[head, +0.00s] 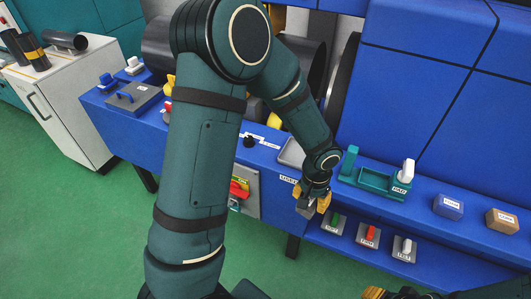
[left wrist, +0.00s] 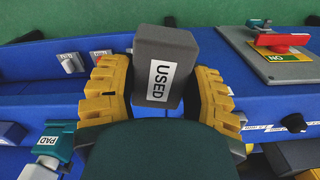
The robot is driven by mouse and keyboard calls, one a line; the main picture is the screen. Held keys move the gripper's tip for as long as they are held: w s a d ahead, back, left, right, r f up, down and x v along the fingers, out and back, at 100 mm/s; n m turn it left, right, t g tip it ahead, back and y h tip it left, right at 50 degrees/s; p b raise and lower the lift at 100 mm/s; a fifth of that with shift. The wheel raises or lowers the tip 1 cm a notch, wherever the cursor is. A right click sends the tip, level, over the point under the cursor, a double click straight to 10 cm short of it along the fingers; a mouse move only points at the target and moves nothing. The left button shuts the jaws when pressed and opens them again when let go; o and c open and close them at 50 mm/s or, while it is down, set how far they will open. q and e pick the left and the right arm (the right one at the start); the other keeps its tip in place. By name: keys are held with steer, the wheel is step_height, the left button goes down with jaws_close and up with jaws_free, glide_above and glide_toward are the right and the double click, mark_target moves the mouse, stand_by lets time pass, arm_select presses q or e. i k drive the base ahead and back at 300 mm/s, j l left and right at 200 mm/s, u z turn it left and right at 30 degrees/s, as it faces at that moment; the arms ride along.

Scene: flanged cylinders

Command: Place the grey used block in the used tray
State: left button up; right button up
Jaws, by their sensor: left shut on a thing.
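My left gripper (head: 312,200) is shut on the grey used block (head: 307,208), just in front of the blue bench's front edge. In the left wrist view the block (left wrist: 165,58) sits between the yellow fingers (left wrist: 160,95), its white USED label facing the camera. The used tray (head: 291,152) is a shallow grey tray on the bench top, just behind the gripper and partly hidden by my left arm. A USED label (head: 289,180) is on the bench front below it. Part of my right gripper (head: 385,293) shows at the bottom edge; its fingertips are unclear.
A teal pad holder (head: 375,180) with a white-handled piece stands right of the tray. Several switches (head: 369,235) are on the lower ledge. A red switch (head: 239,187) is on the bench front.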

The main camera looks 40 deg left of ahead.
mark_target(300, 155)
steer(key=i+l+u, duration=0.1)
steer(key=u, duration=0.3)
steer(key=i+l+u, duration=0.2)
steer(key=u, duration=0.15)
steer(key=i+l, duration=0.1)
steer(key=i+j+z, duration=0.1)
steer(key=z, duration=0.3)
steer(key=j+z, duration=0.4)
steer(key=i+l, duration=0.05)
